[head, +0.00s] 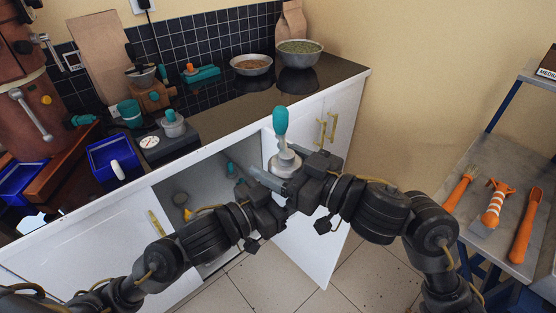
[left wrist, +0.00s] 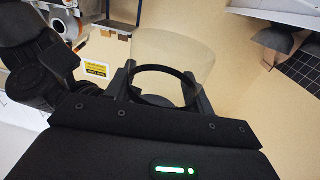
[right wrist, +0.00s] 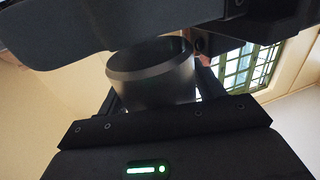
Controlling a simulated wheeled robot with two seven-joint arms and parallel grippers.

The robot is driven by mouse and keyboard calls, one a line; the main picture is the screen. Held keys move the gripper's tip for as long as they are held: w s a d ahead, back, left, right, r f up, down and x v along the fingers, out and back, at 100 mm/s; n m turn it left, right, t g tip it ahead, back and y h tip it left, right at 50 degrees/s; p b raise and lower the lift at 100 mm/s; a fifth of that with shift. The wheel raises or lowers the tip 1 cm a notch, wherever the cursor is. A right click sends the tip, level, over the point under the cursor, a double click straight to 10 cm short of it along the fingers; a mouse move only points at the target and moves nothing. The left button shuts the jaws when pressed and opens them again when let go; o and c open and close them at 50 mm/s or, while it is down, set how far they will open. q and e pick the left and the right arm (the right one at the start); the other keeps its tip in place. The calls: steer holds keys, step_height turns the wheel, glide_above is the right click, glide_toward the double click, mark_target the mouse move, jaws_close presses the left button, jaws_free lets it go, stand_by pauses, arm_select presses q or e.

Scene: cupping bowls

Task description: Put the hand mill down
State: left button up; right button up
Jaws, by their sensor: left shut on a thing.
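The hand mill (head: 285,160) has a pale body and a teal pear-shaped knob (head: 281,121) on top. It is upright in front of the counter in the head view, and its lower part is hidden by my grippers. My left gripper (left wrist: 163,88) is shut on it; a clear round part with a dark ring shows between its fingers. In the head view this gripper is close beside my right one. My right gripper (right wrist: 155,85) has a dark metal cylinder (right wrist: 150,72) between its fingers; whether they press on it I cannot tell.
The counter (head: 215,124) holds a scale (head: 150,142), a blue tray (head: 113,160) and two bowls (head: 251,65) (head: 299,51). A cabinet door (head: 312,231) stands open below. A metal shelf (head: 500,163) with orange-handled tools is at the right. Bare dark counter lies between scale and bowls.

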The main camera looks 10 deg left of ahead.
steer(key=c, duration=0.7)
arm_select(q)
steer(key=o, duration=1.3)
arm_select(e)
steer(key=shift+c, duration=0.7)
